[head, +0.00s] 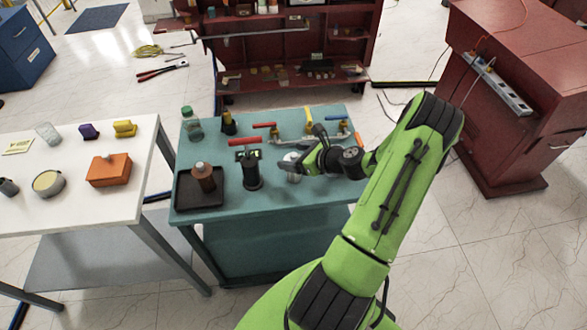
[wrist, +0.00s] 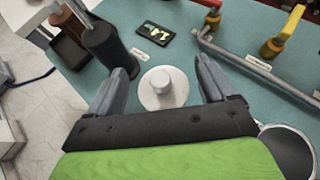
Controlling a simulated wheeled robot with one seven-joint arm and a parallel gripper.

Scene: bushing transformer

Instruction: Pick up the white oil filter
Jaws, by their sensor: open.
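The white oil filter (wrist: 163,88) stands on the teal table between the two fingers of my gripper (wrist: 165,84) in the wrist view. It looks round, with a narrower top on a wider base. My gripper is open, with a finger to each side of the filter and gaps showing between. In the head view the filter (head: 292,168) shows as a small pale shape, partly hidden by my gripper (head: 287,167).
A silver round container (wrist: 287,150) is at the right. Valves and a pipe (wrist: 262,70) lie behind.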

